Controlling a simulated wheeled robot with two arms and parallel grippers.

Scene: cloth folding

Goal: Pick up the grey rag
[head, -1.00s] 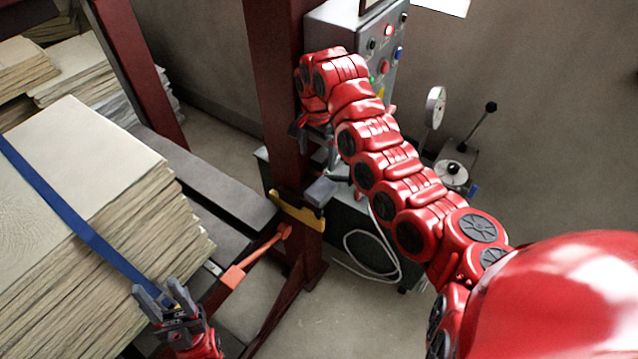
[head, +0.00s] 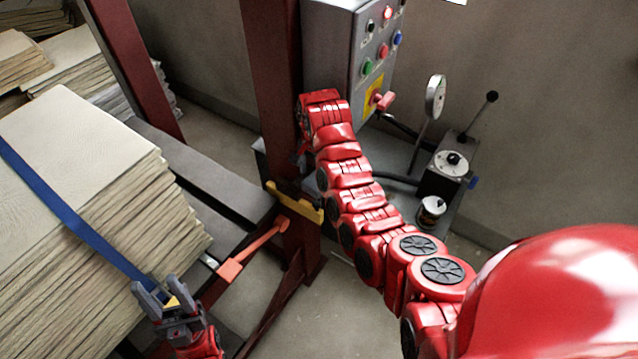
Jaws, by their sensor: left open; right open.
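I cannot make out a grey rag in the head view. My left gripper (head: 160,291) is open at the lower left, in front of the strapped stack. A small yellow patch shows between its fingers; I cannot tell what it is. My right arm reaches up across the middle to the red post, below the control box.
A strapped stack of sheets (head: 75,140) fills the left. A dark red post (head: 272,80) carries a yellow bracket (head: 295,202). A grey control box (head: 335,50) with buttons is above. A gauge (head: 435,97), a lever (head: 478,118) and a can (head: 432,210) stand right of my arm.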

